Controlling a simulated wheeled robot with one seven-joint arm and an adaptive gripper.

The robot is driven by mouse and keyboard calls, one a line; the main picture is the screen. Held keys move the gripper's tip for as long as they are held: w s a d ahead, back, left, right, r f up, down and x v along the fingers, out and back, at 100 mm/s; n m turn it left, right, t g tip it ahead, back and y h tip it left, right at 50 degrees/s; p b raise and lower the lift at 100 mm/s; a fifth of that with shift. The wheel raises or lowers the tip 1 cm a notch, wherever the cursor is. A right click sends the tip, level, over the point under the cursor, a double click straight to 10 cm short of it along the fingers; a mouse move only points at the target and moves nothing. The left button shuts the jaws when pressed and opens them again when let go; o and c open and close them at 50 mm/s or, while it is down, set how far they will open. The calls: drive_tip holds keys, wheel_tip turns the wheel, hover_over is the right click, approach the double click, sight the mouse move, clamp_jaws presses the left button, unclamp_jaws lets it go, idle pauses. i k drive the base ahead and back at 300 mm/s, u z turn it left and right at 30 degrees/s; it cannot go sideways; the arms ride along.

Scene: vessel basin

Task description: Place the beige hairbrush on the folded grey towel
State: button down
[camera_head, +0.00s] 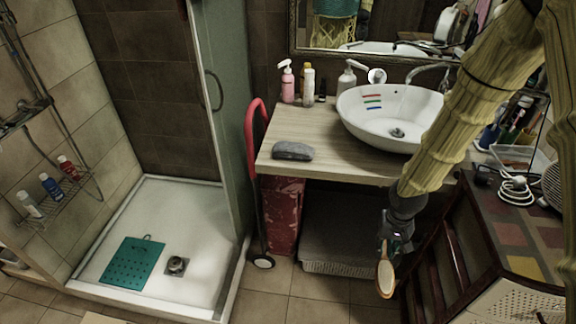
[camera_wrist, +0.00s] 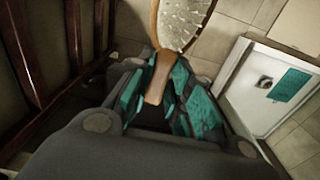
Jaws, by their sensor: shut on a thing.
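The beige hairbrush (camera_head: 385,277) hangs from my gripper (camera_head: 397,238) in the head view, with its oval head pointing down, in front of the counter and below its top. In the wrist view my gripper (camera_wrist: 165,95) is shut on the brush's brown handle, and the bristled head of the hairbrush (camera_wrist: 184,22) sticks out past the fingers. The folded grey towel (camera_head: 293,151) lies on the wooden counter near its left front edge, up and to the left of my gripper. Nothing lies on the towel.
A white basin (camera_head: 395,115) stands on the counter (camera_head: 330,155) to the right of the towel. Pump bottles (camera_head: 288,82) stand behind the towel. A dark wooden cabinet (camera_head: 480,240) is right of my gripper. A red hand truck (camera_head: 252,150) stands left of the counter.

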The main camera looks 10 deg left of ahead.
sight(293, 146)
drive_tip(key=z, duration=0.05)
drive_tip(key=k, duration=0.4)
drive_tip(key=u, duration=0.7)
drive_tip(key=i, duration=0.9)
drive_tip(key=u, duration=0.45)
